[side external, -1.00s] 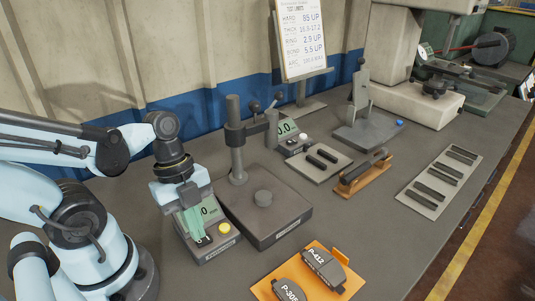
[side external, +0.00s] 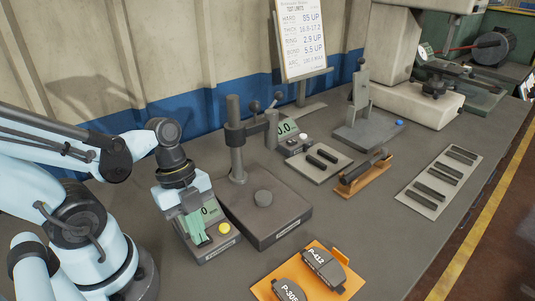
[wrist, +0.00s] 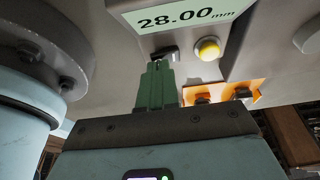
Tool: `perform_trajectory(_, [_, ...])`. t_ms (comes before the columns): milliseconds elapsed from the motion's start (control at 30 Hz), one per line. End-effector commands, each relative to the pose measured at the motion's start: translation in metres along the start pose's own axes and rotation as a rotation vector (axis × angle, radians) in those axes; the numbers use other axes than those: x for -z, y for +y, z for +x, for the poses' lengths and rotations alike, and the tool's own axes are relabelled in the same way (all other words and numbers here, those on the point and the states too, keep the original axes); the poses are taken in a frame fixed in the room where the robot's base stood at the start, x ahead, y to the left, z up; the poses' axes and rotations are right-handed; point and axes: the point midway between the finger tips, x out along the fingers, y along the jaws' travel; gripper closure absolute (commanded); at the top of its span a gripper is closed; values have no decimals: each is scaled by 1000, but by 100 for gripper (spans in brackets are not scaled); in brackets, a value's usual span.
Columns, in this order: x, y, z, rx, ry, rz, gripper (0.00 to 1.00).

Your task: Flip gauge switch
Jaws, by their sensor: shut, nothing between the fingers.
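The gauge (side external: 211,245) is a grey box with a green display and a yellow button (side external: 224,228), standing left of the dark stand. In the wrist view its display (wrist: 185,14) reads 28.00 mm. The small black switch (wrist: 164,52) is left of the yellow button (wrist: 208,48). My gripper (side external: 203,240) has green fingers, shut with nothing between them, reaching down over the gauge's front face. In the wrist view my gripper's fingertips (wrist: 157,63) are right at the switch and partly cover it. I cannot tell whether they touch it.
The dark measuring stand (side external: 265,215) stands close on the right of the gauge. An orange tray (side external: 262,287) with brake shoes P-412 and P-305 lies in front. A second display unit (side external: 291,137) and racks of dark bars (side external: 440,182) lie further right. The front right bench top is clear.

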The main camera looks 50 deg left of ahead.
Motion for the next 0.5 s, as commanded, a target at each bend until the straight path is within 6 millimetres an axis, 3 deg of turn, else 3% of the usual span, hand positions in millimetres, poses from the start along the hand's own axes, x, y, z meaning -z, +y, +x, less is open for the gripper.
perform_trajectory(267, [-1,0,2,2,0,0,100])
perform_trajectory(500, [4,0,-12,1,0,0,100])
